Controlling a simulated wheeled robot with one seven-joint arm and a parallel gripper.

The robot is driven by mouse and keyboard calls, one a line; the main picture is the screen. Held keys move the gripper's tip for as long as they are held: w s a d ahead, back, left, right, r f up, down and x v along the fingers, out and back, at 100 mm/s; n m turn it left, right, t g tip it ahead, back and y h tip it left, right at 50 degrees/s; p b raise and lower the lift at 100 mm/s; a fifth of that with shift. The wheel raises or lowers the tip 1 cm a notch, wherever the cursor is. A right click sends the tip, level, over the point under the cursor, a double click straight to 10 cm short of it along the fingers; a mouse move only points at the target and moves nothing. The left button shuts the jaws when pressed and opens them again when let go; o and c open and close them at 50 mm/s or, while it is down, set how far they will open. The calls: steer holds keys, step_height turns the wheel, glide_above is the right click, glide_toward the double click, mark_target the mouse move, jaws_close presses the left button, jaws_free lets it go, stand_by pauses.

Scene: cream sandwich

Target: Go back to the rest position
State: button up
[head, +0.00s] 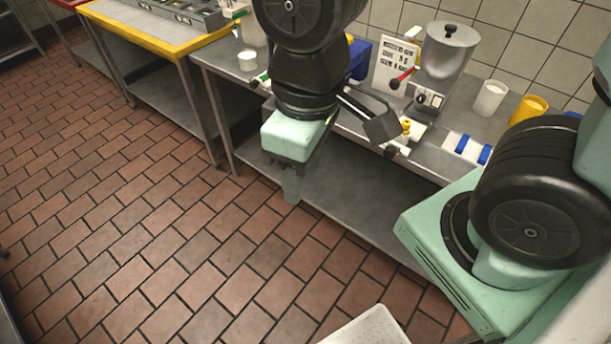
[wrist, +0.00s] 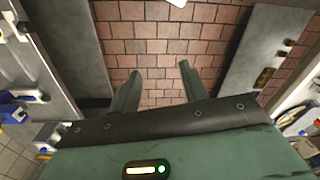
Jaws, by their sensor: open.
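My gripper (head: 292,188) hangs below my arm in the head view, pointing down in front of the steel worktable (head: 209,60). In the wrist view my gripper (wrist: 157,84) has its two fingers well apart, with only brick-red floor tiles showing between them. It holds nothing. In the head view the fingers are small and dark against the table's lower shelf.
On the worktable stand a metal hopper machine (head: 449,52), a white sign (head: 395,65), a white cup (head: 490,98), a yellow cup (head: 530,108) and a small white cup (head: 247,61). A yellow-edged table (head: 160,44) is at left. Open tiled floor (head: 120,200) lies in front.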

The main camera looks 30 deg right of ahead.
steer(key=shift+s+a, duration=0.2)
steer(key=shift+s, duration=0.3)
steer(key=shift+s+a, duration=0.15)
steer(key=shift+s, duration=0.35)
step_height(320, 180, down, 4)
steer(key=b, duration=0.4)
steer(key=shift+w+f, duration=0.1)
steer(key=shift+f, duration=0.1)
